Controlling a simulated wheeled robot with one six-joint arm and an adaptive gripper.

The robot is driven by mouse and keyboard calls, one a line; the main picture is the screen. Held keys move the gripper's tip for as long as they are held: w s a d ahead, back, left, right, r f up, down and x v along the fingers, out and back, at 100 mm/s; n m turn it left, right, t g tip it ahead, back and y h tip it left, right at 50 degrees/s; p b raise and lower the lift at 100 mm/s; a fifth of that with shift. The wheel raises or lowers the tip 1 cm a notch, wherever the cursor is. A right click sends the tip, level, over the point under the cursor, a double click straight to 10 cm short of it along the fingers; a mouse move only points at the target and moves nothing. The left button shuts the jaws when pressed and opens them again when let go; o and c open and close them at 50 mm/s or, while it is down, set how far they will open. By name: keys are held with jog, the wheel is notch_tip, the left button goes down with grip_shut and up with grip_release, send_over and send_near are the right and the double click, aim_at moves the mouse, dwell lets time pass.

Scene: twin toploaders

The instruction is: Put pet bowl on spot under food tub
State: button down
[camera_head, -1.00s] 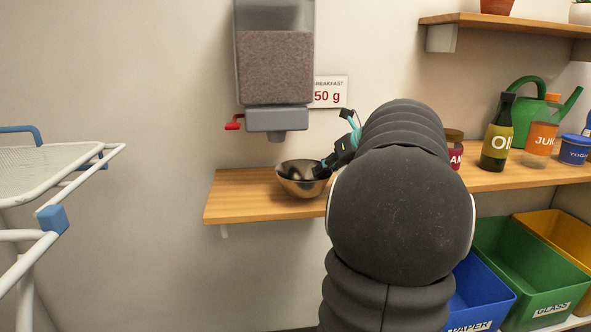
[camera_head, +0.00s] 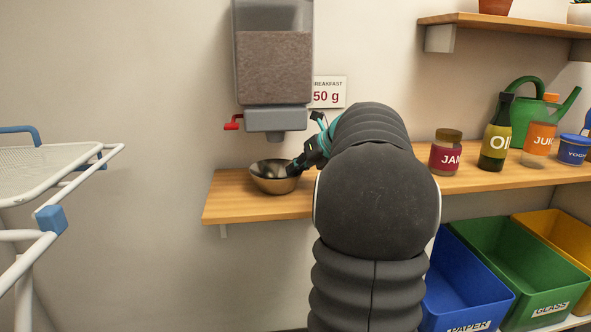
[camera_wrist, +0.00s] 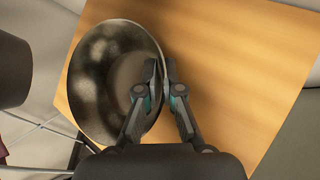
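The metal pet bowl (camera_head: 272,180) is upright at the left part of the wooden shelf, below the food tub (camera_head: 274,60) and its grey spout. It also shows in the wrist view (camera_wrist: 88,85). My gripper (camera_head: 297,167) is at the bowl's right rim. In the wrist view my gripper (camera_wrist: 160,72) has one finger inside the bowl and one outside, pinched together on the rim. From these views I cannot tell whether the bowl's base touches the shelf. No marked spot is visible beneath the bowl.
The wooden shelf (camera_head: 225,205) has a free left end. A jam jar (camera_head: 446,155), an oil bottle (camera_head: 496,135) and a juice bottle (camera_head: 539,135) stand to the right. A red lever (camera_head: 233,123) sticks out left of the tub. A white drying rack (camera_head: 50,175) is at far left.

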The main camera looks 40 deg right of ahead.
jog(key=shift+f, duration=0.15)
jog(key=c, duration=1.3)
grip_release()
jog(key=shift+r, duration=0.2)
jog(key=p+v, duration=0.1)
jog(key=v, duration=1.1)
jog(key=shift+a, duration=0.1)
